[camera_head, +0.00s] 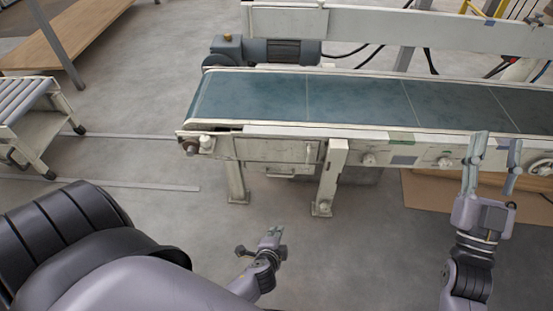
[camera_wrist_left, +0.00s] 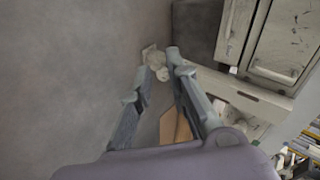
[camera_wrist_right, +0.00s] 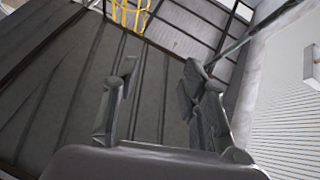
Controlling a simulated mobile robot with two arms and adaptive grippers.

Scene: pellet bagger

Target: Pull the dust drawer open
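The dust drawer seems to be the grey-white front (camera_head: 275,150) under the left end of the conveyor, between two legs, with a small bar handle (camera_head: 288,175) at its lower edge. The left wrist view shows a similar front (camera_wrist_left: 283,40) with a handle (camera_wrist_left: 274,74) at its upper right. My left gripper (camera_head: 274,231) is low above the floor, in front of and below the drawer, apart from it. Its fingers are open with nothing between them. My right gripper (camera_head: 496,145) is raised at the right, in front of the conveyor's side, open and empty.
The conveyor (camera_head: 350,97) has a green belt and a motor (camera_head: 265,50) behind it. A conveyor leg (camera_head: 330,175) stands just right of the drawer. A roller stand (camera_head: 30,110) is at the far left. The floor before the drawer is clear. A brown board (camera_head: 430,190) lies at the right.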

